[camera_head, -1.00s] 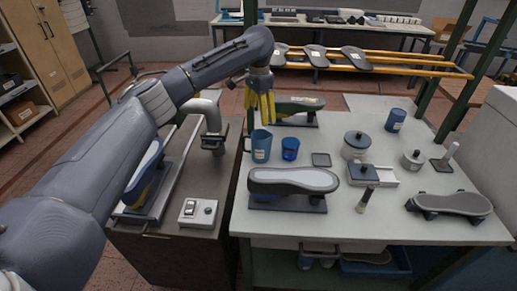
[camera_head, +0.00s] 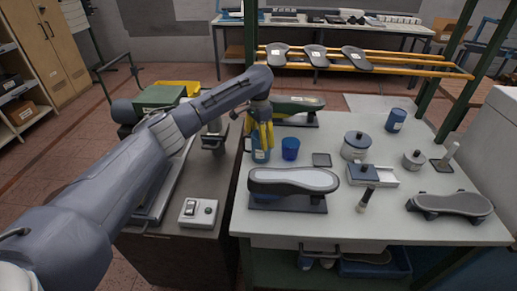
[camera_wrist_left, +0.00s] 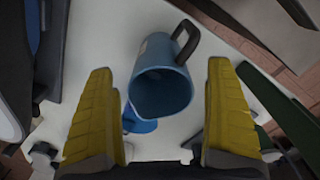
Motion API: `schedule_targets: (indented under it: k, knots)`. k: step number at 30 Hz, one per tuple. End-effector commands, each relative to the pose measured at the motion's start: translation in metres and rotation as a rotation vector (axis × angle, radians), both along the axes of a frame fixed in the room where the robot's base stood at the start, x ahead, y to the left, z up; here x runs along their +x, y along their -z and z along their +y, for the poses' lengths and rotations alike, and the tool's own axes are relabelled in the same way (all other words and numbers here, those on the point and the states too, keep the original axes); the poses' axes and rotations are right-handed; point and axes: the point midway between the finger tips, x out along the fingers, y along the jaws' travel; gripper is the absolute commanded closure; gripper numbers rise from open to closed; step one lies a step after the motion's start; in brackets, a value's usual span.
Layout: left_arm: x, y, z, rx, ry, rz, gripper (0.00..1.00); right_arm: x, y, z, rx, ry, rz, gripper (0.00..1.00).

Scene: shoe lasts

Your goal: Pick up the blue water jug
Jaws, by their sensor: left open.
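The blue water jug (camera_head: 260,156) stands on the light table near its left edge, partly hidden by my left gripper (camera_head: 259,134). In the left wrist view the jug (camera_wrist_left: 163,78) shows its open mouth and dark handle, and lies between the two yellow fingers of the left gripper (camera_wrist_left: 160,118). The fingers are wide apart, with a gap on each side of the jug, and are not closed on it. My right gripper is not in view.
A small blue cup (camera_head: 290,149) stands just right of the jug. A green shoe last (camera_head: 294,106) lies behind it, and a grey-topped last (camera_head: 293,181) lies in front. A blue canister (camera_head: 396,120) stands at the back right.

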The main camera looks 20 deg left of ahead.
Motion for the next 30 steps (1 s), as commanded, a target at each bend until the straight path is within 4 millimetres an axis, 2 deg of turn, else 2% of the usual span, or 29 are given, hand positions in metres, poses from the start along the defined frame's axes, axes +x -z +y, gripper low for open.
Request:
schedule_targets:
  k: [4, 14, 30]
  knots:
    - [-0.0002, 0.0113, 0.0002, -0.001, -0.002, 0.001, 0.13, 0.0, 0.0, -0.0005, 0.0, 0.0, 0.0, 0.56]
    - [0.0001, 0.0134, 0.0004, 0.0, -0.001, 0.0, 0.14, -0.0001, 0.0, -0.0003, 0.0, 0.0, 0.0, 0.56]
    - [-0.0001, 0.0133, 0.0003, 0.0, -0.001, 0.0, 0.76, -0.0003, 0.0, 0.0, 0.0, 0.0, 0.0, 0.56]
